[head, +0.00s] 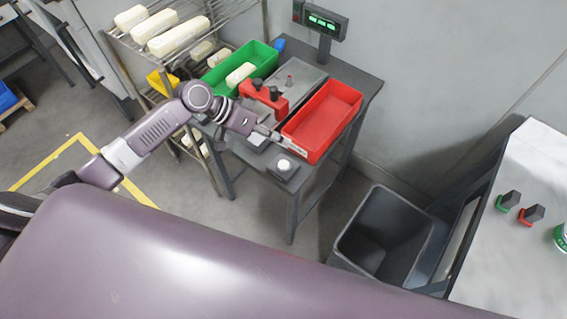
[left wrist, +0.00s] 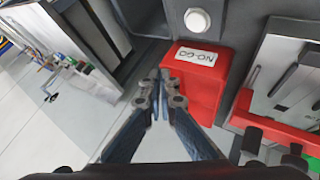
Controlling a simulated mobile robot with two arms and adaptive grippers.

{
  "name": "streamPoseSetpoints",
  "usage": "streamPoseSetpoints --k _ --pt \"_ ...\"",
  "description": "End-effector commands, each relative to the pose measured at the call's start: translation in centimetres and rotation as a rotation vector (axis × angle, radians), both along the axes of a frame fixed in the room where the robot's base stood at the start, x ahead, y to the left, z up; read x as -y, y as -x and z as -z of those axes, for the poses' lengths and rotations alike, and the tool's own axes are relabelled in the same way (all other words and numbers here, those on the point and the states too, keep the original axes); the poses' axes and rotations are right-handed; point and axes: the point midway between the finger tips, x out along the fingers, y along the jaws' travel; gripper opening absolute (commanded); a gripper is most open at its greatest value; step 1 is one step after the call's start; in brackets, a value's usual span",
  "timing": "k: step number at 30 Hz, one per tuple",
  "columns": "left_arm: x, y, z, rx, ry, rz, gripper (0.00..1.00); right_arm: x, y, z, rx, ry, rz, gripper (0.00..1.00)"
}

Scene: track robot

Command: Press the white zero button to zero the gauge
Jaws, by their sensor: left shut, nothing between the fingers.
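The white round button (head: 284,165) sits on a small dark box (head: 291,175) at the front of the grey table. In the left wrist view the button (left wrist: 197,20) shows near the top, beyond the fingertips. My left gripper (head: 279,137) is shut and empty, close to the front end of the red NO-GO bin and apart from the button. In the left wrist view its fingertips (left wrist: 162,76) meet in front of that bin. A display (head: 321,20) with green lit digits stands at the table's back. My right gripper is not in view.
The red bin (head: 352,93) stands right of a red clamp-like fixture (head: 264,97) with dark knobs. A green bin (head: 266,60) holds a pale block. A shelf rack (head: 218,22) stands behind left, and a dark open bin (head: 345,248) stands on the floor.

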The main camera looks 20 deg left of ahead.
Motion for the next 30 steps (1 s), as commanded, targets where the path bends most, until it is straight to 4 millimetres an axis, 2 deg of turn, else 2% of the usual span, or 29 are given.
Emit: streamPoseSetpoints --k 8,18,24,30 --pt "0.0 0.0 2.2 -0.001 0.000 0.001 0.00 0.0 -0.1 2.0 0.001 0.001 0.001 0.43" --pt "0.0 0.1 7.1 0.001 -0.001 0.000 0.00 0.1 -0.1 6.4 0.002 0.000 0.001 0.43" --pt "0.0 0.0 8.7 -0.001 0.000 0.000 0.00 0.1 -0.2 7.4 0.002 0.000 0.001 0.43" --pt "0.0 0.0 8.8 0.000 0.000 0.000 0.00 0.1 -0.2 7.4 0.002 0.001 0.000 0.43"
